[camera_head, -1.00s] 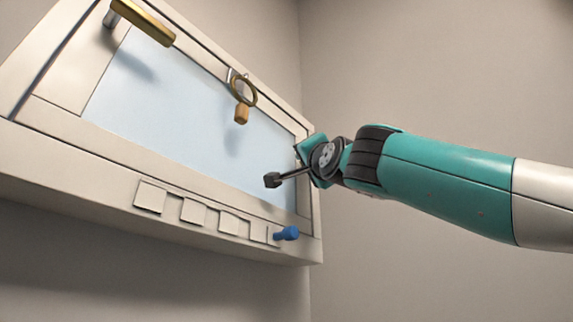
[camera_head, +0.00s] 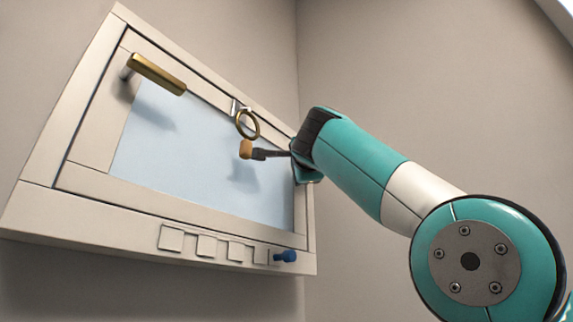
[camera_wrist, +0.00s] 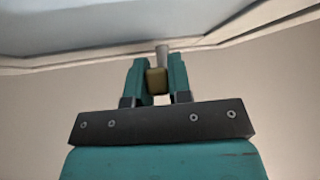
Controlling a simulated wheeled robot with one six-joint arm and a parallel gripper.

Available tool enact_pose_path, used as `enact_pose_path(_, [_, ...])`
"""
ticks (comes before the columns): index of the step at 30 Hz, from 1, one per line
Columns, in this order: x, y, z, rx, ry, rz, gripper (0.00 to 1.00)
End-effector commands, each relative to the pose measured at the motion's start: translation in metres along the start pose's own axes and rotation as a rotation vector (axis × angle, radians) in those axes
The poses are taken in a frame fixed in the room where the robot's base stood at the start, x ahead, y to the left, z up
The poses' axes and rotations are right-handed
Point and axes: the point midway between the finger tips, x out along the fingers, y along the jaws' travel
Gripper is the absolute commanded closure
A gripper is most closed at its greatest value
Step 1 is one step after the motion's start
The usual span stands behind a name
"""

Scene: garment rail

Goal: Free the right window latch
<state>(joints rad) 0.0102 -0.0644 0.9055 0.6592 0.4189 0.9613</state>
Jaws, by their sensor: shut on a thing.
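On the right part of the window's top frame, a brass ring (camera_head: 248,123) hangs from a small metal hook (camera_head: 238,107). A tan-gold block (camera_head: 245,149) hangs below the ring. My gripper (camera_head: 258,154) reaches in from the right and is shut on this block. In the wrist view the block (camera_wrist: 157,82) sits between my two teal fingers (camera_wrist: 156,78), with a grey post (camera_wrist: 162,55) beyond it. A brass bar handle (camera_head: 157,73) stands out from the upper left of the window frame. The ring is hidden in the wrist view.
The pale blue pane (camera_head: 190,160) lies just behind the block. A blue knob (camera_head: 286,256) sticks out at the lower right of the sill, beside several square plates (camera_head: 205,246). A plain wall is on the right.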

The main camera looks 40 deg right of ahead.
Motion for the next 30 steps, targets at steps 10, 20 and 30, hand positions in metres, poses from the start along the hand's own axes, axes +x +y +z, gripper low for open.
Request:
enact_pose_path(10, [0.0009,0.0004,-0.0033,0.004,0.008,0.006,1.00])
enact_pose_path(20, [0.0004,0.0000,-0.0018,0.004,0.006,0.005,0.55])
enact_pose_path(30, [0.0003,0.0001,-0.0015,0.004,0.005,0.005,0.55])
